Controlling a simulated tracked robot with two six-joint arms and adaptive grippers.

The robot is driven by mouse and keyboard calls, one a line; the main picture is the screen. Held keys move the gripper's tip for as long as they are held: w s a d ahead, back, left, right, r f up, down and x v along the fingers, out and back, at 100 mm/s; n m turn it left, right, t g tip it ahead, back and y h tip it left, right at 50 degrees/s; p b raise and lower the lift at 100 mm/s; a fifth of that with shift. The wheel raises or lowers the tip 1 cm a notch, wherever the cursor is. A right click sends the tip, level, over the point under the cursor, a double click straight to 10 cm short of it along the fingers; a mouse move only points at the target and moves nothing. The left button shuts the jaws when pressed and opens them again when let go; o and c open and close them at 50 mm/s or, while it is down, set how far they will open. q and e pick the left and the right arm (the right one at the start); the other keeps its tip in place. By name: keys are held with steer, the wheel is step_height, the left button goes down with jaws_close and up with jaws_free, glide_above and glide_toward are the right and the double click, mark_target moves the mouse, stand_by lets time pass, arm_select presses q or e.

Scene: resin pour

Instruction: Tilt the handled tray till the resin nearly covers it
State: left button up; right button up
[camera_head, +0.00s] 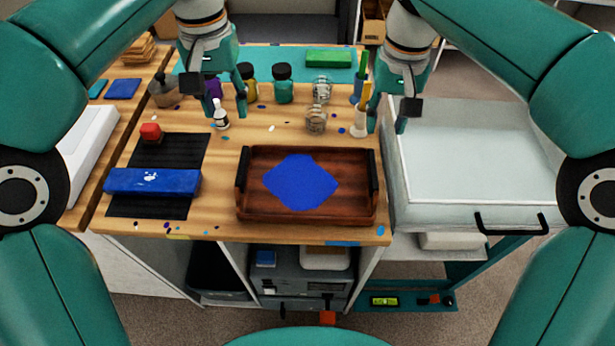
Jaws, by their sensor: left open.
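The handled tray (336,213) is reddish-brown wood with a black handle on its left and right ends. It lies flat near the front edge of the wooden worktop. A blue resin pool (300,183) covers the middle of its floor, with bare wood around it. My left gripper (226,108) is open and empty above the back of the worktop, behind the tray and to its left. My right gripper (387,112) hangs behind the tray's right end, apart from it; it looks open and empty.
A white dropper bottle (221,115), jars (283,85), wire whisk heads (316,119) and a brush cup (360,88) stand behind the tray. A white lidded box (475,150) is at right.

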mark_target(241, 164)
arm_select(q)
step_height(241, 164, down, 17)
steer(key=shift+r, duration=0.1)
arm_select(e)
step_height(241, 164, down, 17)
steer(key=shift+r, duration=0.1)
arm_select(q)
steer(key=shift+c, duration=0.2)
arm_select(e)
steer(key=shift+c, duration=0.2)
arm_select(q)
jaws_close()
arm_select(e)
jaws_close()
arm_select(q)
steer(key=shift+a, duration=0.1)
